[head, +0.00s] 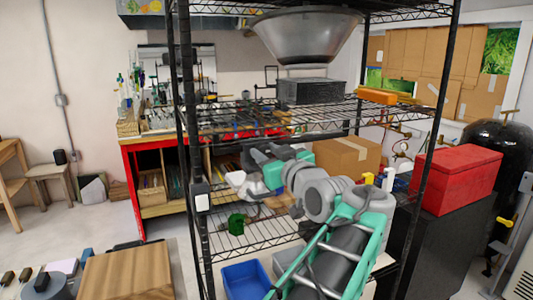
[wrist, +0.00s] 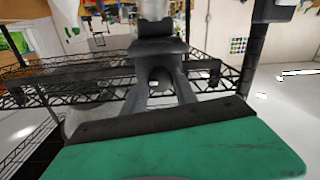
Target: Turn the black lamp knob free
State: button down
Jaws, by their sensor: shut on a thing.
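My gripper (head: 257,154) reaches in between the shelves of the black wire rack, its grey fingers pointing up and left. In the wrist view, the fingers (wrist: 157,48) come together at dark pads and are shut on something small. I cannot make out the black lamp knob; the fingers hide what is between them.
The wire rack (head: 188,130) surrounds my arm with posts and shelves. A cardboard box (head: 340,155) and a red toolbox (head: 456,180) are to the right. A green object (head: 236,223) and blue bin (head: 245,279) sit below.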

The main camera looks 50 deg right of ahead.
jog(key=shift+f+n+b, duration=0.25)
jog(key=shift+n+b, duration=0.05)
jog(key=shift+b, duration=0.55)
jog(key=n+b, duration=1.2)
jog(key=b, duration=0.6)
jog(key=shift+g, duration=0.3)
jog(key=n+b, duration=0.1)
jog(key=n, duration=0.1)
jog(key=n+b, duration=0.2)
jog(key=shift+w+a+r+h, duration=0.1)
jog(key=shift+r+h, duration=0.1)
jog(key=shift+h, duration=0.1)
jog(key=shift+r+n, duration=0.1)
jog(key=shift+n, duration=0.2)
jog(key=c, duration=1)
grip_release()
jog(key=shift+o, duration=0.2)
